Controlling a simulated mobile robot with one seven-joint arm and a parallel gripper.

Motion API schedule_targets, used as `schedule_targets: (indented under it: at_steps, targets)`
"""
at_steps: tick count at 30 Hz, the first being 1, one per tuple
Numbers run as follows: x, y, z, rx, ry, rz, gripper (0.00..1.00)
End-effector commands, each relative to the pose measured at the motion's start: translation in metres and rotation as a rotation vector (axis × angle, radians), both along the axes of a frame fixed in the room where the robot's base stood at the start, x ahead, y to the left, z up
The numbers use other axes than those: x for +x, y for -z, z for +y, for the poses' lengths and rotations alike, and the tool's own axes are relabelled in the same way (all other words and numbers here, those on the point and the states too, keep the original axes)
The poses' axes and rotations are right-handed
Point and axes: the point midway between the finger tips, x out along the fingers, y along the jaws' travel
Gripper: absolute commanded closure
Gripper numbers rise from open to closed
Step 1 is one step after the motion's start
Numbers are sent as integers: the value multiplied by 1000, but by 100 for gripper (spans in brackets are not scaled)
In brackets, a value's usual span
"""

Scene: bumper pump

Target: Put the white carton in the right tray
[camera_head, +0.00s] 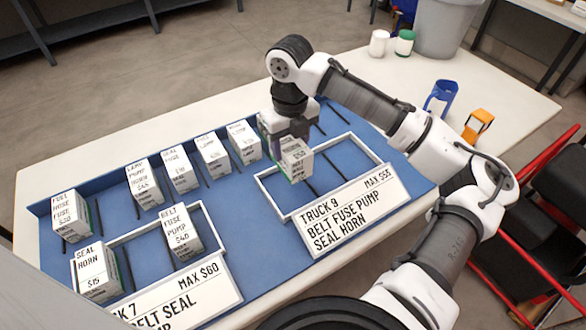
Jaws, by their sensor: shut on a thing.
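My gripper (287,133) is shut on a white carton (296,160) with black print and some green on its side. The gripper covers most of its label; a price is partly visible. The carton is upright at the left part of the right tray (268,197), a white-rimmed frame on the blue mat. I cannot tell whether the carton touches the tray floor. The tray's card (345,213) reads TRUCK 9, MAX $55, BELT FUSE PUMP SEAL HORN. The rest of this tray looks empty.
Several similar cartons stand in a row, from the fuel carton (70,216) to one just left of my gripper (244,142). The left tray (222,262) holds a SEAL HORN carton (95,271) and a BELT FUSE PUMP carton (182,233). Blue (441,97) and orange (477,125) objects stand right.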

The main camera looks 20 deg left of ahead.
Motion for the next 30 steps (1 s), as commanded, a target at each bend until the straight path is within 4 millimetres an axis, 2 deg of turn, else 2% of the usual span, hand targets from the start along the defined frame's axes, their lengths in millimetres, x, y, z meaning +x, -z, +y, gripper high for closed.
schedule_targets:
  at_steps: [3,6,14,19,30]
  targets:
    - [0,27,-1,0,2,1,79]
    - [0,44,0,0,1,0,79]
    - [0,65,0,0,1,0,79]
    - [0,88,0,1,1,1,79]
    - [0,96,0,2,1,-1,79]
